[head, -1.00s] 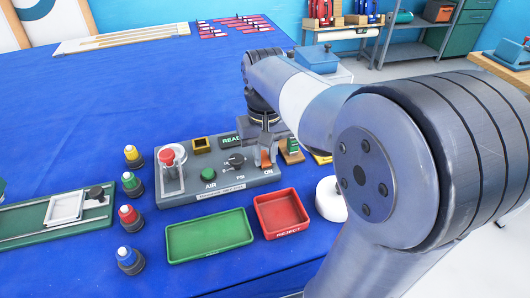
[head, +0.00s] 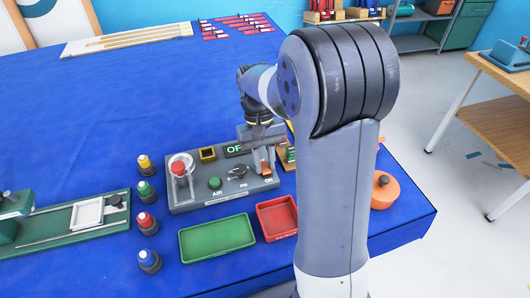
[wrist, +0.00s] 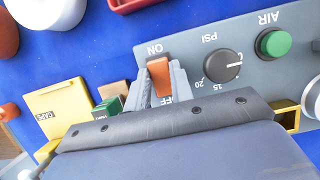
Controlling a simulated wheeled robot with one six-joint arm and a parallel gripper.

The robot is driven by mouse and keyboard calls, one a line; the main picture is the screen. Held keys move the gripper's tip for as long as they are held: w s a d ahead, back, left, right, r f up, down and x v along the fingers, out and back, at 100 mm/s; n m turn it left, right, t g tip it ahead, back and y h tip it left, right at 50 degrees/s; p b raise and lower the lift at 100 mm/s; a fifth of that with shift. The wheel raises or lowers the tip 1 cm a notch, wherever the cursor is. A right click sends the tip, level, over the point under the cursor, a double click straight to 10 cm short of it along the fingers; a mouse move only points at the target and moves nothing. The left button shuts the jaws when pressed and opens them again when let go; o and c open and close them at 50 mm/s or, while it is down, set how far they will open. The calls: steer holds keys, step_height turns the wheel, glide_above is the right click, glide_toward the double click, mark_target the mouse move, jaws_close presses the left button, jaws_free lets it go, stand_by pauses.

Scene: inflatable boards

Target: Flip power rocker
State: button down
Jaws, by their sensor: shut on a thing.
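The grey control panel (head: 225,190) lies on the blue table. The orange power rocker (wrist: 159,76) sits between the ON and OFF labels in the wrist view. In the head view only a little of the rocker (head: 267,170) shows below my fingers. My gripper (head: 264,160) points down at the panel's right end. In the wrist view its grey fingers (wrist: 161,86) stand on either side of the rocker, shut on it. The panel's display (head: 233,150) shows green letters beginning "OF"; my gripper hides the rest.
The panel also bears a green AIR button (head: 214,183), a PSI dial (head: 238,171) and a guarded red button (head: 180,168). A green tray (head: 217,237) and a red tray (head: 277,216) lie in front. Several coloured valves stand left.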

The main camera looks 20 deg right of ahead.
stand_by(0.3)
steer(key=c, duration=1.2)
jaws_free()
steer(key=shift+c, duration=0.2)
steer(key=v, duration=1.1)
steer(key=shift+w+f, duration=0.15)
steer(key=shift+w, duration=0.05)
steer(key=shift+f, duration=0.1)
steer(key=x, duration=1.1)
steer(key=shift+s, duration=0.2)
steer(key=shift+r+b, duration=0.2)
steer(key=shift+b, duration=0.15)
